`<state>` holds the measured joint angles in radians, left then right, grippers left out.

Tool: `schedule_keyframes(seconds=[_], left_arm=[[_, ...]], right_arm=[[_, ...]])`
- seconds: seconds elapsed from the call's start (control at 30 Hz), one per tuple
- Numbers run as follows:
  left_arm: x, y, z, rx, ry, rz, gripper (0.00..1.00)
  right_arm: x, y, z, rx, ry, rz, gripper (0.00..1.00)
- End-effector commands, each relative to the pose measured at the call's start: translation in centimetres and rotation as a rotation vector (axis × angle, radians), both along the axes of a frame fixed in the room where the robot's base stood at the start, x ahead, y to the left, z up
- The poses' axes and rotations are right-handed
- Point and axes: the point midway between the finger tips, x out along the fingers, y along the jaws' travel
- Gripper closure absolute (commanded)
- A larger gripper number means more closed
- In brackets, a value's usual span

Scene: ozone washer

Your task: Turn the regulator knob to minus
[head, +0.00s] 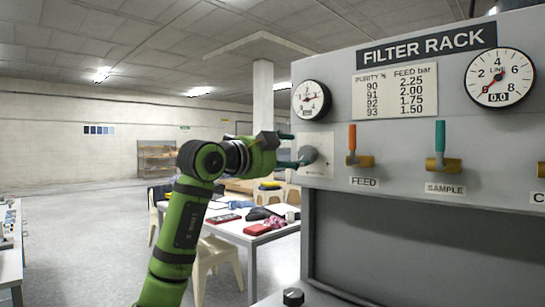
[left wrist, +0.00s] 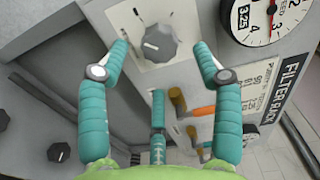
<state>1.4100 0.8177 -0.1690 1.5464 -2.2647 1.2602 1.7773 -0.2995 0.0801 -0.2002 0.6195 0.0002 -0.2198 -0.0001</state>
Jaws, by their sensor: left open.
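The regulator knob (head: 308,155) is a grey round knob on a pale square plate at the left end of the filter rack panel. In the left wrist view the knob (left wrist: 160,42) has a light pointer mark near its left side; the plate's markings are too small to read. My left gripper (head: 293,149) has teal fingers and reaches the knob from the left. In the left wrist view the open left gripper (left wrist: 161,46) has one fingertip on each side of the knob, with gaps between. A third teal finger (left wrist: 158,115) lies below it. My right gripper is not in view.
A feed gauge (head: 311,100) sits above the knob. The feed valve (head: 353,145) with an orange handle and the sample valve (head: 441,148) with a teal handle are to its right. A black knob (head: 293,297) is lower down. A cluttered table (head: 250,232) stands behind.

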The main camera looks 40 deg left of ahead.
Motion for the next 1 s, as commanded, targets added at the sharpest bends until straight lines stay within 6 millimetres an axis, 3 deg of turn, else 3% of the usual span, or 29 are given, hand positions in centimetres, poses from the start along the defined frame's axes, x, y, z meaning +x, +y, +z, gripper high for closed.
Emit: schedule_keyframes(seconds=[0.1, 0.33, 1.0], left_arm=[[-2.5, 0.3, 0.0, 0.003, -0.001, 0.003, 0.34], [-5.2, 0.5, 0.0, 0.001, -0.001, 0.002, 0.34], [-5.7, 0.5, 0.0, 0.0, -0.001, 0.001, 0.34]], right_arm=[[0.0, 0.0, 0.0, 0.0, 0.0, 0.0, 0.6], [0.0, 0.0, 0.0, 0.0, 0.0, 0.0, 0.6], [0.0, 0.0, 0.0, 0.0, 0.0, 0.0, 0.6]])
